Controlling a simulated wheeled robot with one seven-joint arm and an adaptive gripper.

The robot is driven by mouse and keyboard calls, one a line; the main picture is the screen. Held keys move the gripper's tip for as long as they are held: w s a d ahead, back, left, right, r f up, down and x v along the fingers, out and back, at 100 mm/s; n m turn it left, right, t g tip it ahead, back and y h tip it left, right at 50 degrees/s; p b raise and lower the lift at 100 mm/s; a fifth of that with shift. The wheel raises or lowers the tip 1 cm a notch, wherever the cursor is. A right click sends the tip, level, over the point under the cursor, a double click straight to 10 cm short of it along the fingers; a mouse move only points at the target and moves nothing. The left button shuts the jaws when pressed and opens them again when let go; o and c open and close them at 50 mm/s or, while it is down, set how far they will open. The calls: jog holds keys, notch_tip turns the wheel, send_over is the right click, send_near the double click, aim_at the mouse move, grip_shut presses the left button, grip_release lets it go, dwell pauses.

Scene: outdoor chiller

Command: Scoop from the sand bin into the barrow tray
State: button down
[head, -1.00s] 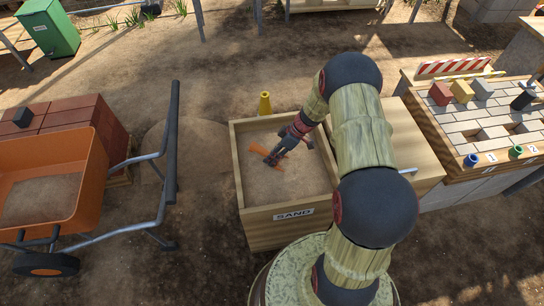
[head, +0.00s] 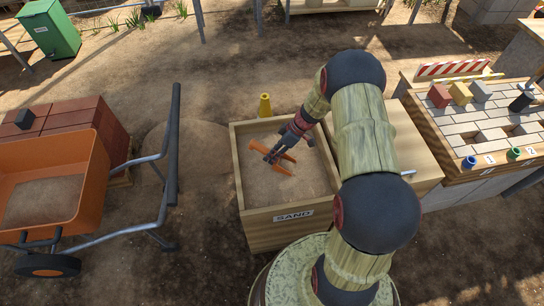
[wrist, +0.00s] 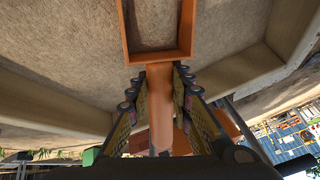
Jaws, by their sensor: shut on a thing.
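My gripper (head: 271,157) is shut on the handle of an orange scoop (head: 284,166), over the wooden sand bin (head: 258,238) labelled SAND. In the wrist view the gripper (wrist: 160,92) grips the orange handle between both fingers, and the scoop (wrist: 187,35) points away from it. Sand colour shows inside the scoop's rim, but I cannot tell how full it is. Pale sand (head: 312,185) fills the bin. The orange barrow tray (head: 91,190) stands at the far left with a patch of sand (head: 42,202) in it.
The barrow's dark handle (head: 173,145) rises between barrow and bin. Red bricks (head: 110,122) are stacked behind the barrow. A yellow cone-like object (head: 265,105) stands behind the bin. A paver-topped bench (head: 480,137) is at the right. Bare ground lies between bin and barrow.

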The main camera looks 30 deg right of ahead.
notch_tip(320, 180, up, 13)
jog(key=p, duration=0.4)
jog(key=shift+p, duration=0.35)
